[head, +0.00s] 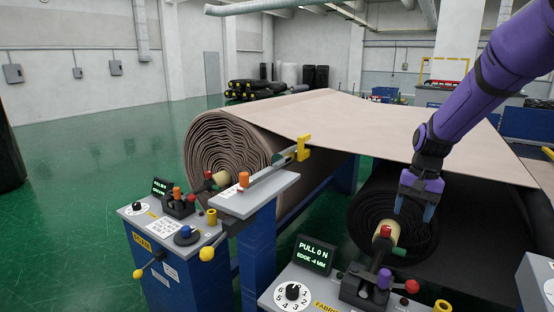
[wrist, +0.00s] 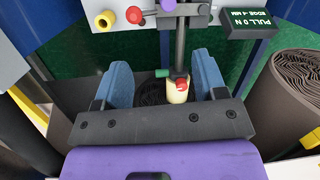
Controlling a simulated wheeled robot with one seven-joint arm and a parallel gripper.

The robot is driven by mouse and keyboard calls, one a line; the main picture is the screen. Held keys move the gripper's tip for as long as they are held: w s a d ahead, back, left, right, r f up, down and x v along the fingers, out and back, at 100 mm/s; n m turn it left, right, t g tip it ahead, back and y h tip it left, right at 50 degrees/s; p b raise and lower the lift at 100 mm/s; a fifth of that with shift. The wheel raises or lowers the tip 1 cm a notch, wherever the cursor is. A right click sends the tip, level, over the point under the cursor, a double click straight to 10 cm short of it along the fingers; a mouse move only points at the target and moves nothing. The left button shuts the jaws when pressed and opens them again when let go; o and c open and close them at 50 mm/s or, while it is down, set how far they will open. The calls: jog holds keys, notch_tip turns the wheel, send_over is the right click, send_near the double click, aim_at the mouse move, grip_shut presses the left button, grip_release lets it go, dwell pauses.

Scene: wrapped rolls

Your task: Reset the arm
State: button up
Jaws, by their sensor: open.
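My purple arm comes in from the upper right in the head view. My gripper (head: 414,207) points down in front of the black roll (head: 365,218), close to the cream core end with a red tip (head: 388,233). In the wrist view my gripper (wrist: 165,90) has its two blue fingers spread wide, with nothing held. The cream core end (wrist: 177,92) shows between and beyond the fingers. I cannot tell the exact gap between the fingers and the core.
A large brown roll (head: 225,150) sits left, its sheet (head: 330,115) spread over the table. A control box with a "PULL 0 N" display (head: 314,254) stands in front. A yellow-ended bar (head: 304,147) juts out nearby. Green floor (head: 90,160) is open at left.

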jog(key=s+a+r+n+t+h, duration=0.1)
jog(key=s+a+r+n+t, duration=0.15)
jog(key=s+r, duration=1.05)
jog(key=s+r+n+t, duration=0.1)
jog(key=s+t, duration=0.1)
jog(key=s, duration=0.6)
jog(key=s+a+r+n+t, duration=0.1)
jog(key=s+r+t, duration=0.1)
jog(key=s, duration=0.6)
jog(key=shift+s+a+h, duration=0.3)
jog(key=shift+h, duration=0.1)
